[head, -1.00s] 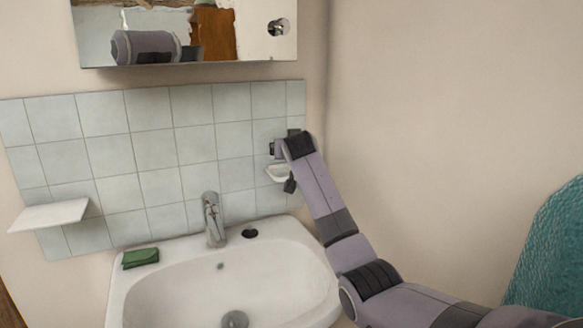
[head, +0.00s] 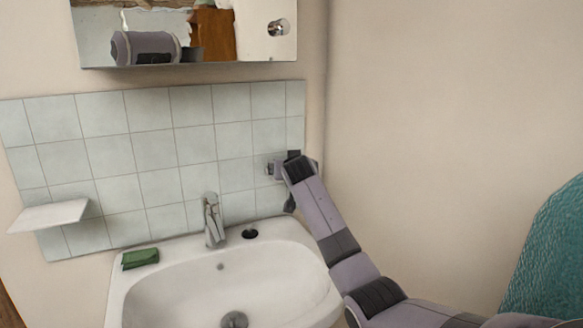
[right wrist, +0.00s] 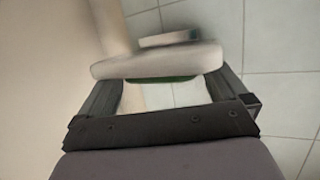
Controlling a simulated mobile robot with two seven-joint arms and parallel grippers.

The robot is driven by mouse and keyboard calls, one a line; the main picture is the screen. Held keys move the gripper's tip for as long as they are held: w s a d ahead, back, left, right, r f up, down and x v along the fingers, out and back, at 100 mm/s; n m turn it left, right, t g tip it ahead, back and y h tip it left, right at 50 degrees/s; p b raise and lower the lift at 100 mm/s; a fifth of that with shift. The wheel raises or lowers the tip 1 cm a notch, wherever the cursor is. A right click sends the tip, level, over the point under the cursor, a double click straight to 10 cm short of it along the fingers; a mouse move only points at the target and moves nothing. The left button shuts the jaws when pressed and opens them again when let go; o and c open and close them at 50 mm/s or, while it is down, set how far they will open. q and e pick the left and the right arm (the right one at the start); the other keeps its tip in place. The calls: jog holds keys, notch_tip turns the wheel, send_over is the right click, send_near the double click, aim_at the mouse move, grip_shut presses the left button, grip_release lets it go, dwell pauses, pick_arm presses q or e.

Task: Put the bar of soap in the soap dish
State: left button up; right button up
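The white soap dish (right wrist: 158,62) shows large in the right wrist view, across the tips of my right gripper (right wrist: 163,84). A thin green strip, probably the bar of soap (right wrist: 160,79), shows just below the dish's pale edge, between the spread fingers. Most of it is hidden, so I cannot tell if the fingers grip it or if it rests in the dish. In the head view my right gripper (head: 274,169) is at the right end of the tiles and covers the dish. My left gripper is not in view.
A white sink (head: 300,265) with a tap (head: 213,220) stands below. A folded green item (head: 140,258) lies on its left rim. A white shelf (head: 50,215) juts out at left, a mirror cabinet (head: 185,45) hangs above, and a teal textured thing (head: 550,250) is at right.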

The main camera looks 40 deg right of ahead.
jog(key=shift+r, duration=0.15)
jog(key=v, duration=1.2)
dwell(0.6)
jog(key=shift+s+a, duration=0.1)
